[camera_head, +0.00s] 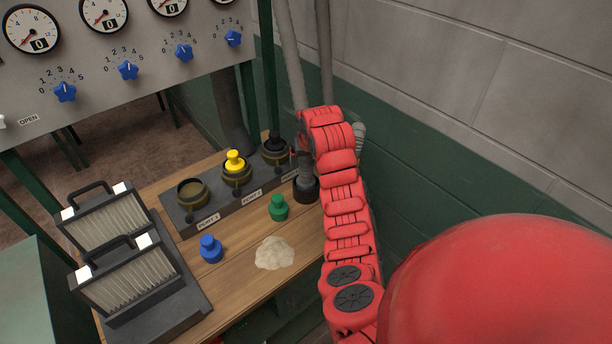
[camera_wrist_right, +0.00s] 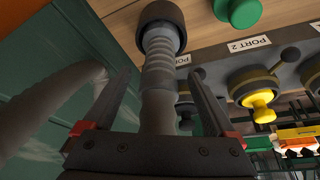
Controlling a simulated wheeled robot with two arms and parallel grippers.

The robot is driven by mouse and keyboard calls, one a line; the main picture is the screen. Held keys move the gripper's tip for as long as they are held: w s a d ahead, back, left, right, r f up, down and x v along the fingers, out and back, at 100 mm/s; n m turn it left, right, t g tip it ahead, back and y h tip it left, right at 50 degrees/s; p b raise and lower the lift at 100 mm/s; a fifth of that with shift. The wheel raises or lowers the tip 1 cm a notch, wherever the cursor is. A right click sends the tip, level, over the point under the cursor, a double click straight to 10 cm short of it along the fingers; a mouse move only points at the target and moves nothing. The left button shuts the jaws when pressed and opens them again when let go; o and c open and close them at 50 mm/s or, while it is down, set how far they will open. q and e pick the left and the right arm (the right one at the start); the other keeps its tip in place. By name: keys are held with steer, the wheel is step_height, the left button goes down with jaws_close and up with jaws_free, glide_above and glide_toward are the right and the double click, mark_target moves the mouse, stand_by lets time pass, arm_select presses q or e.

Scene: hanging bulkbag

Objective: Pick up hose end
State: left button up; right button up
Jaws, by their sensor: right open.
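The hose end (camera_head: 306,190) is a black collar on a grey ribbed hose, at the right end of the wooden bench beside the port block. In the right wrist view the black collar (camera_wrist_right: 161,22) is at the top centre, and the ribbed hose runs down from it between the fingers. My right gripper (camera_wrist_right: 159,80) is open, with one finger on each side of the hose; I cannot tell whether either touches it. In the head view my red right arm largely hides this gripper. My left gripper is not in view.
The port block (camera_head: 205,215) holds a yellow plug (camera_head: 235,161). A green plug (camera_head: 279,207), a blue plug (camera_head: 210,248) and a pale powder pile (camera_head: 275,253) are on the bench. Filters (camera_head: 130,280) stand left. A wall (camera_head: 480,150) bounds the right side.

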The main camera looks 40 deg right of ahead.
mark_target(306, 175)
steer(key=p+x, duration=0.1)
steer(key=x, duration=0.2)
steer(key=shift+s+a+f+p, duration=0.1)
steer(key=shift+s+f+p, duration=0.05)
steer(key=shift+f+p, duration=0.15)
steer(key=shift+w+f, duration=0.2)
steer(key=shift+f, duration=0.05)
jaws_close()
